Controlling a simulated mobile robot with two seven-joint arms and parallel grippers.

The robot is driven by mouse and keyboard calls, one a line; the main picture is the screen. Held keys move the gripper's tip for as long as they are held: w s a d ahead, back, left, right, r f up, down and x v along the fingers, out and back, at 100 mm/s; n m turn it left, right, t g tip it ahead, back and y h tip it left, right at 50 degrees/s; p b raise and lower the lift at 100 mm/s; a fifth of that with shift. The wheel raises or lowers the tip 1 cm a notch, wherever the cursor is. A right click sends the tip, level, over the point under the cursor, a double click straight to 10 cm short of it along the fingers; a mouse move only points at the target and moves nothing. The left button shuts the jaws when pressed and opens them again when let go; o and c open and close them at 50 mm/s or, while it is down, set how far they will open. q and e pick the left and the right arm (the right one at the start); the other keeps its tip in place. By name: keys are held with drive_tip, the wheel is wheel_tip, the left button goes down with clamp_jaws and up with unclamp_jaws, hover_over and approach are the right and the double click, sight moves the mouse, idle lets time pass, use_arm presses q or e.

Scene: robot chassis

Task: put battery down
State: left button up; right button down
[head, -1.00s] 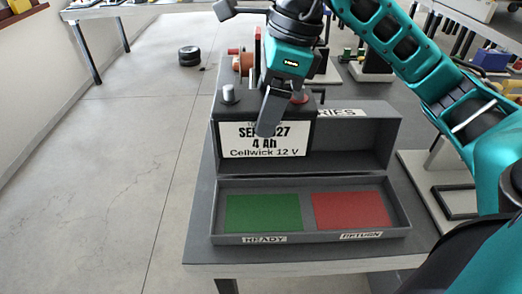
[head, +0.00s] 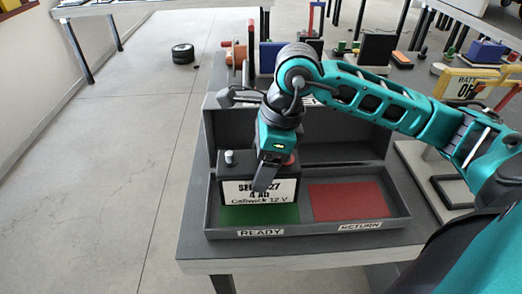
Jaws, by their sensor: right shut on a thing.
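The battery (head: 237,191) is a dark block with a white front label reading 4 Ah and Cellwick 12 V. It has a pale terminal and a red terminal on top. It is upright over the green READY area (head: 260,215) of the grey tray (head: 300,233), low down; I cannot tell whether its base touches. My right gripper (head: 266,180) is shut on the battery from above, one finger in front of the label. The red RETURN area (head: 348,201) is bare. My left gripper is not in view.
The open box (head: 345,130) rises behind the tray. Several devices, including a blue block (head: 267,58), stand farther back on the table. A yellow frame (head: 467,84) is at the right. A black wheel (head: 182,54) lies on the floor at left.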

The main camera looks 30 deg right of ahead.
drive_tip(key=shift+f+b, duration=0.3)
drive_tip(key=shift+f, duration=1.5)
drive_tip(key=shift+w+f, duration=0.1)
drive_tip(key=shift+f, duration=0.05)
drive_tip(key=shift+f+b, duration=0.25)
drive_tip(key=shift+b, duration=0.05)
unclamp_jaws()
drive_tip(key=shift+f, duration=0.1)
